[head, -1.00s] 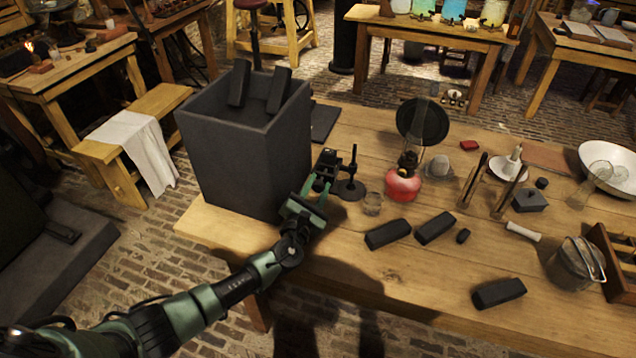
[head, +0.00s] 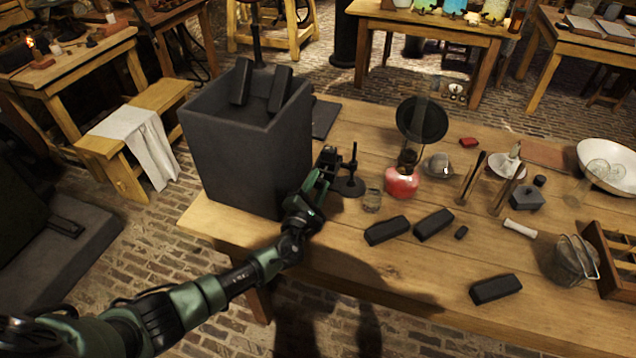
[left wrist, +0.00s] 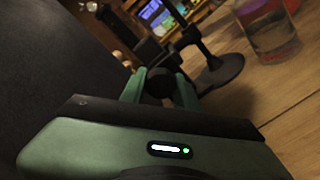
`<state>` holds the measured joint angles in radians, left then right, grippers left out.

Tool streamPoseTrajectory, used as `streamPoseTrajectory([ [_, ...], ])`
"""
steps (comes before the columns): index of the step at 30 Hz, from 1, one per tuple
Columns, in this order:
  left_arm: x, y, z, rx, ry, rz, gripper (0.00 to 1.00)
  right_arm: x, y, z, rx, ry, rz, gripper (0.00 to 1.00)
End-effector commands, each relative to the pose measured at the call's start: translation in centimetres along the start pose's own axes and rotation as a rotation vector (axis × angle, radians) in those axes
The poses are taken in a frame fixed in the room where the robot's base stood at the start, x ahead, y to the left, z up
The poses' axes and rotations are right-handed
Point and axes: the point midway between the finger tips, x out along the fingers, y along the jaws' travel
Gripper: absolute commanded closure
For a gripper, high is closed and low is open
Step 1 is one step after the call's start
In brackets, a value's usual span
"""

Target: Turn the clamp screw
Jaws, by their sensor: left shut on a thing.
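A small dark clamp (head: 328,157) is on the table beside the large dark box, next to a thin black stand (head: 352,184). My left gripper (head: 318,180) reaches the clamp from the front. In the left wrist view its two green fingers (left wrist: 160,92) are shut on a dark rounded knob (left wrist: 160,80), the clamp screw. The stand's round base (left wrist: 222,70) shows just behind it. The arm and gripper hide much of the clamp in the head view. My right gripper is not in view.
The tall dark box (head: 235,155) stands close on the left. Several black blocks, such as one at the front (head: 387,230), lie on the wooden table (head: 400,270).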

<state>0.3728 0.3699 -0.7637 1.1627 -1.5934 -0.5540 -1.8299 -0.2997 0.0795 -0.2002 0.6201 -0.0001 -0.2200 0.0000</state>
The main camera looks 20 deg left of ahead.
Motion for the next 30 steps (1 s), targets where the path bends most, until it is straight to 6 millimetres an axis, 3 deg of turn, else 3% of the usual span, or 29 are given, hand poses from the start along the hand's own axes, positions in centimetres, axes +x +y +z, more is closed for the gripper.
streamPoseTrajectory([
  [5,-0.1,-0.3,-0.2,0.000,0.002,-0.006,1.00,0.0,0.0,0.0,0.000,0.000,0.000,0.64],
  [6,-0.1,-0.3,-0.2,0.000,0.002,-0.006,0.63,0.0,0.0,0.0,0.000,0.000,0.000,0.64],
  [8,-0.1,-0.3,-0.2,0.000,0.002,-0.005,0.47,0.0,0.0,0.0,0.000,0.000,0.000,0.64],
  [20,-0.7,-0.1,-0.1,-0.002,0.001,-0.002,0.47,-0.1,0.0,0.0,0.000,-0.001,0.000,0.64],
  [30,-6.2,-0.2,-0.2,-0.002,0.002,-0.005,0.47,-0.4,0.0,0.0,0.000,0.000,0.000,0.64],
])
